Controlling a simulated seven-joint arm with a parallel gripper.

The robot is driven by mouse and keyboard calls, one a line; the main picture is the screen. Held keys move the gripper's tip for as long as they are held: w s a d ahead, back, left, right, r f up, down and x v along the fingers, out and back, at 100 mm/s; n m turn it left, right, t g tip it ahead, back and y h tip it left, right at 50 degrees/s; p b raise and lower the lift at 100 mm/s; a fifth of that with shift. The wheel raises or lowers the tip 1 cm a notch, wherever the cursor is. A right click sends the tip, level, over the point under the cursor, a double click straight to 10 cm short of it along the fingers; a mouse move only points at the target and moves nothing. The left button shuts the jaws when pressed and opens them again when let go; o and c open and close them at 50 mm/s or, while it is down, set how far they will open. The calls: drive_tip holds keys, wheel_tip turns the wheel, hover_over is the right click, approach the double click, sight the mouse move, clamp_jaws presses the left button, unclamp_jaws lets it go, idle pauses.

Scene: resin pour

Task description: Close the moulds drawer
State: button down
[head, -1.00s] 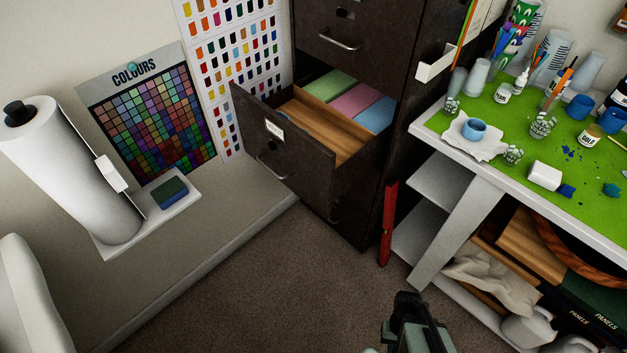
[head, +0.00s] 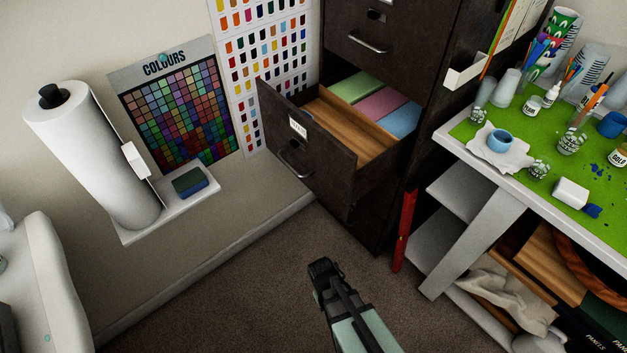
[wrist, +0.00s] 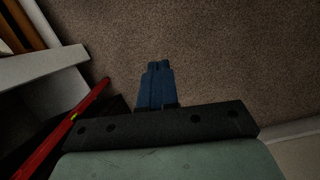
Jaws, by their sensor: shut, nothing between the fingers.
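The moulds drawer (head: 318,160) is pulled out of the dark filing cabinet (head: 430,60) in the head view. Its front faces lower left and carries a small white label and a curved handle (head: 294,160). Green, pink and blue items lie at its back, with a wooden board nearer the front. My gripper (head: 320,266) is below and in front of the drawer, over the carpet, apart from it. Its blue fingers (wrist: 155,84) are together and empty in the wrist view. The drawer is not in the wrist view.
A red upright object (head: 404,230) stands beside the cabinet, next to the white bench (head: 480,180) with its green mat and cups. A wall shelf with a paper roll (head: 95,155) is at left. The carpet between is clear.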

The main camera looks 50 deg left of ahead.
sight(320, 175)
drive_tip(key=s+a+r+n+t+y, duration=0.1)
drive_tip(key=s+a+r+n+t, duration=0.25)
drive_tip(key=a, duration=0.35)
drive_tip(key=s+a+r+n+t+y, duration=0.1)
drive_tip(key=s+a+r+n+t, duration=0.1)
drive_tip(key=a+r, duration=0.35)
drive_tip(key=s+a+r+n+t+y, duration=0.1)
drive_tip(key=s+a+r+n+t, duration=0.15)
drive_tip(key=a, duration=0.55)
drive_tip(key=w+a+r+n+t+y, duration=0.1)
drive_tip(key=w+a+r+n+t, duration=0.2)
drive_tip(key=r+n+t, duration=0.35)
drive_tip(key=w+a+r+n+t, duration=0.3)
drive_tip(key=r+n, duration=0.1)
drive_tip(key=r, duration=0.5)
drive_tip(key=w+n, duration=0.1)
drive_tip(key=w, duration=0.8)
drive_tip(key=w+n, duration=0.1)
drive_tip(key=w, duration=0.4)
drive_tip(key=shift+d+r+n, duration=0.15)
drive_tip(key=shift+d+n, duration=0.1)
drive_tip(key=shift+n, duration=0.1)
